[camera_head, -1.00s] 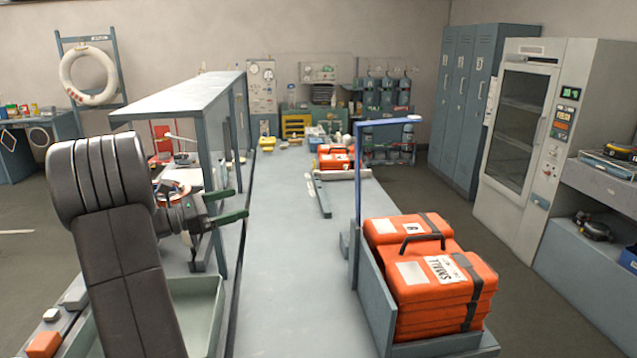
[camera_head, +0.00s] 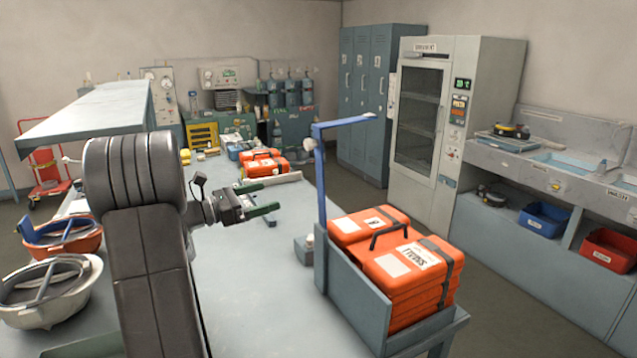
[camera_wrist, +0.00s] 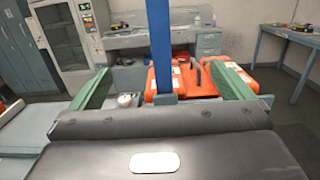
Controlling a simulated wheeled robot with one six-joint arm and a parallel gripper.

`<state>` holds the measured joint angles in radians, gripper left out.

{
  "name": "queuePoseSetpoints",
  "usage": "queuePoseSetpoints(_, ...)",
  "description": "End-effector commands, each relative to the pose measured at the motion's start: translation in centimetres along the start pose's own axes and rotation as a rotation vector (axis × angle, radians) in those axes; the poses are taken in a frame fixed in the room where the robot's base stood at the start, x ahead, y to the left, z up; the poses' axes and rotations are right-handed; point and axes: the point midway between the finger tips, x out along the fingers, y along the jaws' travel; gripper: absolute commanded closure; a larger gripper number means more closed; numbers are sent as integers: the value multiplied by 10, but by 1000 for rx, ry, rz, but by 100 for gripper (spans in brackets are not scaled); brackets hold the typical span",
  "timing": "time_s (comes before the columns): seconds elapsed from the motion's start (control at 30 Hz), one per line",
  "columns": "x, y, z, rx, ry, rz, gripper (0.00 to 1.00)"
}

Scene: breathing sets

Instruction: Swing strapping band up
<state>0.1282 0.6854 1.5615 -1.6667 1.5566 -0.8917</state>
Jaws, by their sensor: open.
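A blue bent bar (camera_head: 321,180), which looks like the strapping band, stands upright at the left wall of a grey-blue cradle (camera_head: 345,312). Its top arm reaches to the right, above the load. Orange cases (camera_head: 378,255) with dark straps are stacked in the cradle. My gripper (camera_head: 281,193) is open and empty over the bench, left of the bar and apart from it. In the wrist view, the bar (camera_wrist: 160,45) runs vertically between the two open green fingers, farther off; the orange cases (camera_wrist: 203,78) lie behind it.
The bench (camera_head: 245,300) is clear between my arm and the cradle. More orange cases (camera_head: 262,165) lie at its far end. Bowls (camera_head: 45,295) stand at the left, below a raised shelf (camera_head: 90,115). Lockers and a glass-door cabinet (camera_head: 440,115) stand behind.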

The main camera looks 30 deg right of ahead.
Motion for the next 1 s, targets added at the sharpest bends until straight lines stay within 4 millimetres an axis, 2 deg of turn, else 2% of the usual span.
queuePoseSetpoints(0.27,-4,0,0,0,0,2,0)
queuePoseSetpoints(0.37,-16,1,0,0,1,3,0)
queuePoseSetpoints(0.7,-78,1,1,0,0,3,0)
queuePoseSetpoints(0.83,-93,0,1,0,0,2,0)
queuePoseSetpoints(1.0,-100,0,0,-1,0,0,0)
